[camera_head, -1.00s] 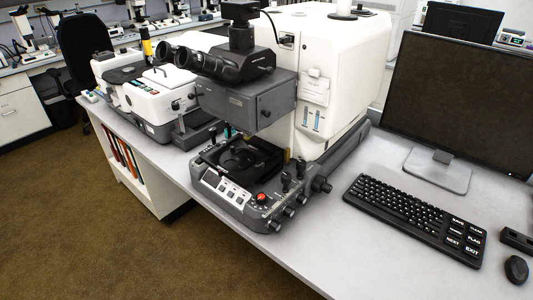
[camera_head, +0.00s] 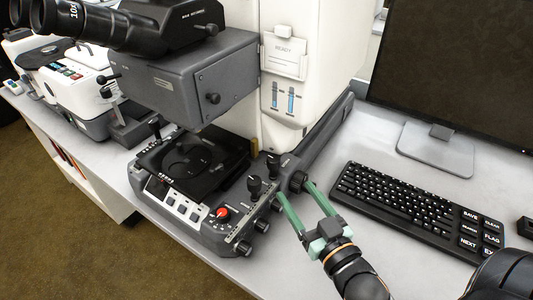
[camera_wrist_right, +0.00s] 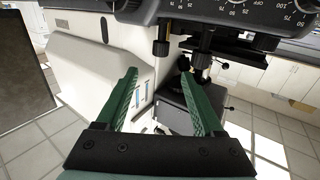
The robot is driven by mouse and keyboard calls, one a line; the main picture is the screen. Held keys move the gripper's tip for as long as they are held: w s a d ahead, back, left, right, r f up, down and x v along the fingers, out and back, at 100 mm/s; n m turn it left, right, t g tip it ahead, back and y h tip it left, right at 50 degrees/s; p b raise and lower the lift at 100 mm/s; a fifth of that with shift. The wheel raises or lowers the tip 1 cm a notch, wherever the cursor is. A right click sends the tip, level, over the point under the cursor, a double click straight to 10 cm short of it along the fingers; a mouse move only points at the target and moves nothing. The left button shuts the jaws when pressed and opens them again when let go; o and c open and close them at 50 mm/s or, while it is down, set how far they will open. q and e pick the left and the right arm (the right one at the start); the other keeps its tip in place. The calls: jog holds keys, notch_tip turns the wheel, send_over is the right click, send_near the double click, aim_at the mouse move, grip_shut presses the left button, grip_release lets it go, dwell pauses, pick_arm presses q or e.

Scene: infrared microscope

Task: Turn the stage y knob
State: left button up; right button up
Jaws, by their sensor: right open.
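The infrared microscope's dark base carries a black stage (camera_head: 185,160). Along its right side are two upright black knobs (camera_head: 255,187), several small front knobs (camera_head: 243,248) and a larger side knob (camera_head: 298,181). I cannot read which is the stage y knob. My right gripper (camera_head: 294,188) has its green fingers spread and empty, pointing at the base's right side. In the head view its tips lie on either side of the larger knob; contact cannot be told. In the right wrist view the open fingers (camera_wrist_right: 160,78) frame the microscope's white body (camera_wrist_right: 95,75). My left gripper is out of view.
A red button (camera_head: 222,213) sits on the base's front panel. A black keyboard (camera_head: 405,210) and a monitor (camera_head: 460,70) stand to the right, close to my right arm. The grey bench (camera_head: 290,270) is bare in front of the base's right side.

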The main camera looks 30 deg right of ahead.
aim_at(276, 164)
jog(key=w+p, duration=0.1)
jog(key=w, duration=1.1)
jog(key=shift+w+d, duration=0.15)
jog(key=shift+d, duration=0.05)
grip_shut()
dwell(0.4)
